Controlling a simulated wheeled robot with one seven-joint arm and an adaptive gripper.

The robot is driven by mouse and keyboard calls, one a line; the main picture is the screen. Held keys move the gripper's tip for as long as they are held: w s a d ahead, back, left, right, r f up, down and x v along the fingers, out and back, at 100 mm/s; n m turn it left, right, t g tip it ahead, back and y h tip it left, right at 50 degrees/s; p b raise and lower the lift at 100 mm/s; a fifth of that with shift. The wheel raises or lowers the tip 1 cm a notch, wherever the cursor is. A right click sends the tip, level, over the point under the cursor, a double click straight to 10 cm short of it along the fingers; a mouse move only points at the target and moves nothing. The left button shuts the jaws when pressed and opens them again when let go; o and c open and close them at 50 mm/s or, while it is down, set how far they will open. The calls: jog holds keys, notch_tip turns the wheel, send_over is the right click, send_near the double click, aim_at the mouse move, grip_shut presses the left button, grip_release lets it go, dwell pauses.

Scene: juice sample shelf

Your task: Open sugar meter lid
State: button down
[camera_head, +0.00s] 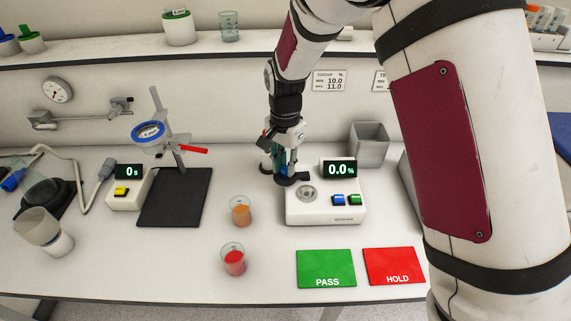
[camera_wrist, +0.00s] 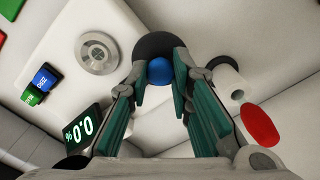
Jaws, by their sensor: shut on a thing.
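The sugar meter (camera_head: 325,213) is a white box with a 0.0 % display (camera_head: 339,169) and a blue and a green button. Its round metal well (camera_head: 307,193) is uncovered; it also shows in the wrist view (camera_wrist: 97,54). The black disc-shaped lid (camera_head: 291,179) is beside the well, at the meter's back left; in the wrist view the black lid (camera_wrist: 158,45) carries a blue ball knob (camera_wrist: 159,71). My gripper (camera_head: 287,168) points down over the lid. In the wrist view its fingers (camera_wrist: 160,78) are shut on the blue knob.
Cups of orange (camera_head: 240,211) and red (camera_head: 234,260) juice stand left of the meter. Green PASS (camera_head: 326,268) and red HOLD (camera_head: 394,266) mats lie in front. A grey bin (camera_head: 370,144) stands behind. A black mat (camera_head: 174,197) lies left.

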aim_at(285, 168)
jog(key=c, duration=1.4)
grip_release()
jog(key=shift+r, duration=6)
